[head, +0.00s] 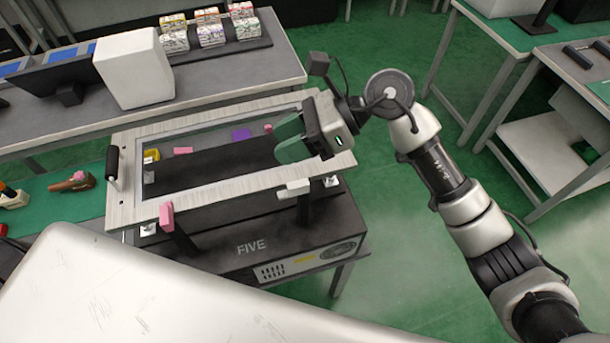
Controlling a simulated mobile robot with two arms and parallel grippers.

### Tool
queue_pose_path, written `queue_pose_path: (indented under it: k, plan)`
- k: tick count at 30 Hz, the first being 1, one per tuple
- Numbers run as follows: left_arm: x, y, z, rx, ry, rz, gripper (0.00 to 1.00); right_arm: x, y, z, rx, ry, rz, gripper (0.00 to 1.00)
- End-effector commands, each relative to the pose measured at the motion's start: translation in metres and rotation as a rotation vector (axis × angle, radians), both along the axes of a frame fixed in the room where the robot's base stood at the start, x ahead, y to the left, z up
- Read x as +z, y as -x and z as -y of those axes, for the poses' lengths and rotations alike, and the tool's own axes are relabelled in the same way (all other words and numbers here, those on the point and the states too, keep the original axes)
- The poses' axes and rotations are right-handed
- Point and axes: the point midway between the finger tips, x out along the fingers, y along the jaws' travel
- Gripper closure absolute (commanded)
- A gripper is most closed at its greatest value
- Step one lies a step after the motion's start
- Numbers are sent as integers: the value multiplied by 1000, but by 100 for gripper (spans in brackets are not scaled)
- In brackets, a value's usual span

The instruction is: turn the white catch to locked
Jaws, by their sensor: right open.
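The white catch (294,189) is a small lever at the front right of a pale hinged frame (225,206). It lies roughly level, along the frame's front edge, above a dark post. A pink catch (166,216) stands upright at the front left of the same frame. My right gripper (284,139) reaches in from the right over the right part of the frame. It is open and empty, its greenish fingers above and behind the white catch, apart from it. My left gripper is not in view.
The frame lies over a dark box marked FIVE (252,246), with small coloured pieces visible inside. A black handle (113,168) sits at the frame's left end. Behind are a white box (134,68) and a rack of small cartons (210,35).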

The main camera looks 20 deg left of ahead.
Motion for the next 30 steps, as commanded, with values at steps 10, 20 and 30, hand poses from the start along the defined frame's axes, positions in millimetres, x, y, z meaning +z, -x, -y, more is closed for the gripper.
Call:
queue_pose_path:
  k: [10, 20, 30]
  plan:
    - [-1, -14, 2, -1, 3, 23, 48, -15, -23, 48, 257, 542, 478, 57]
    - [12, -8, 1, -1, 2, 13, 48, -50, -15, 37, 266, 564, 483, 57]
    - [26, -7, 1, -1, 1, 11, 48, -103, -4, 19, 263, 561, 484, 57]
